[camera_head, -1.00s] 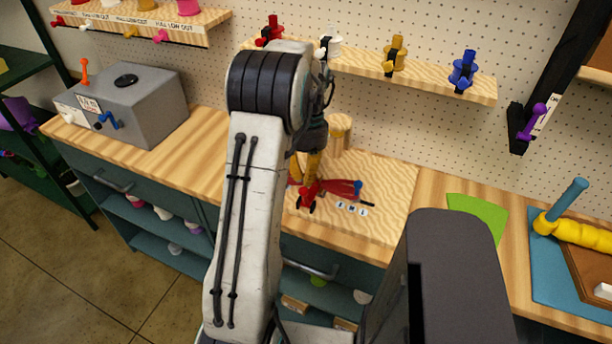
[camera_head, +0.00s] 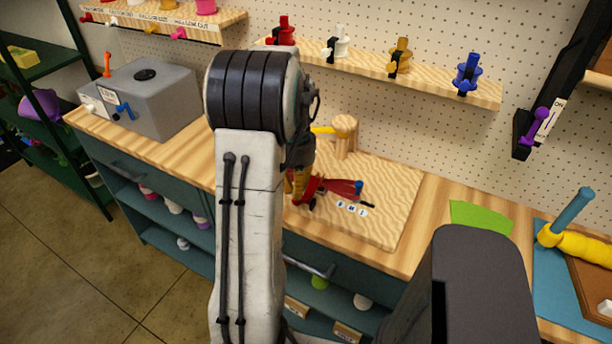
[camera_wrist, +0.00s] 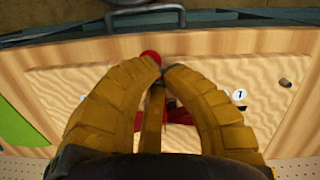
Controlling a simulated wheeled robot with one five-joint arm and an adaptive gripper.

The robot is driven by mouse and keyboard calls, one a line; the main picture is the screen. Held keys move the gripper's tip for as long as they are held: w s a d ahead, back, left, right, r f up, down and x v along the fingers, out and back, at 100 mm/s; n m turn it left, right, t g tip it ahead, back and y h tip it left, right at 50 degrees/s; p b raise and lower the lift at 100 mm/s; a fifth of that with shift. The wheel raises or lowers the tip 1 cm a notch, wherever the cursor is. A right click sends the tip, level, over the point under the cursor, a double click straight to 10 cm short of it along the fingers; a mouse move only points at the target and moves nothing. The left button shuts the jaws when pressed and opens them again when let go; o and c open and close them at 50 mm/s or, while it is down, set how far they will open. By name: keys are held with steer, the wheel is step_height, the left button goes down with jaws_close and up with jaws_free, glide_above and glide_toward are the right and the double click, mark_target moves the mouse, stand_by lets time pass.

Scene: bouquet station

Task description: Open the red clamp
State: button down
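The red clamp (camera_head: 340,188) lies on the wavy-grained wooden board, its red jaws pointing right; its near end is partly hidden by my gripper. My gripper (camera_head: 297,190) is down at the clamp's left end. In the wrist view, the yellow fingers of my gripper (camera_wrist: 162,68) bow outward and their tips come close together. A round red knob (camera_wrist: 151,55) shows right at the tips, partly covered by the left one. The tips look closed at the clamp's handle, though the contact itself is hidden. Red clamp parts (camera_wrist: 178,115) show between the fingers.
A wooden peg (camera_head: 344,135) stands on the board (camera_head: 390,200) behind the clamp. Small lettered tiles (camera_head: 352,209) lie in front. A grey box (camera_head: 150,100) stands at the left. A green sheet (camera_head: 480,215) lies to the right.

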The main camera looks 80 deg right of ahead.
steer(key=shift+w+a+f+b, duration=0.25)
steer(key=shift+a+f, duration=0.2)
steer(key=shift+a, duration=0.25)
steer(key=shift+a+f, duration=0.2)
steer(key=shift+r, duration=0.15)
stand_by(0.6)
